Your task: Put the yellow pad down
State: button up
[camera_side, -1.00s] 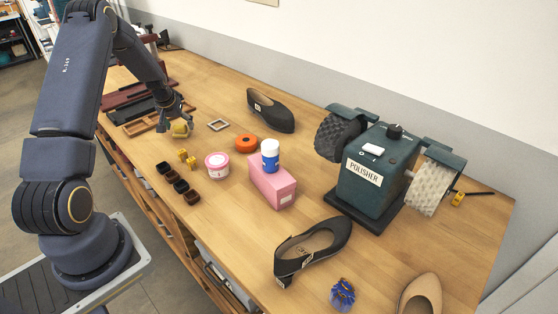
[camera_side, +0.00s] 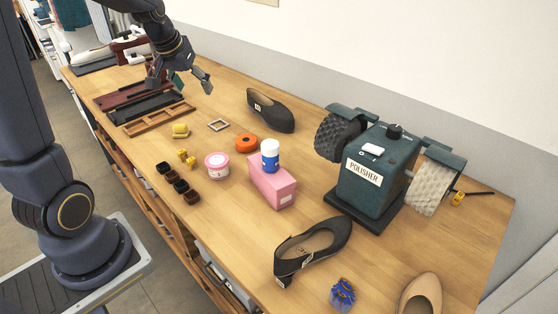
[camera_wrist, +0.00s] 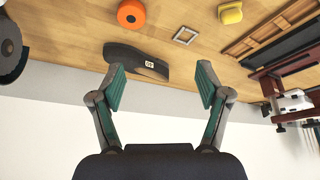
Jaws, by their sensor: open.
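The yellow pad (camera_side: 180,131) lies on the wooden bench, just in front of the brown wooden tray and left of the small grey square frame. It also shows at the top of the wrist view (camera_wrist: 230,13). My gripper (camera_side: 180,84) is raised above the back of the bench, apart from the pad. In the wrist view my gripper (camera_wrist: 160,84) has its two green-padded fingers spread wide with nothing between them.
A black shoe (camera_side: 270,111) lies right of the square frame (camera_side: 218,125). An orange roll (camera_side: 246,143), a pink tub (camera_side: 217,165) and a pink box (camera_side: 272,184) stand nearer. Dark cups (camera_side: 181,186) line the front edge. The polisher (camera_side: 371,170) stands at right.

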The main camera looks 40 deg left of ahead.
jog(key=s+d+r+m+h, duration=0.1)
jog(key=s+d+r+m, duration=0.1)
jog(key=s+d, duration=0.6)
jog(key=s+d+r+m+t+h, duration=0.1)
jog(key=s+d+r+m, duration=0.1)
jog(key=s+d, duration=0.5)
jog(key=d+m, duration=0.1)
jog(key=d, duration=0.4)
jog(key=shift+s+m, duration=0.3)
jog(key=shift+s, duration=0.05)
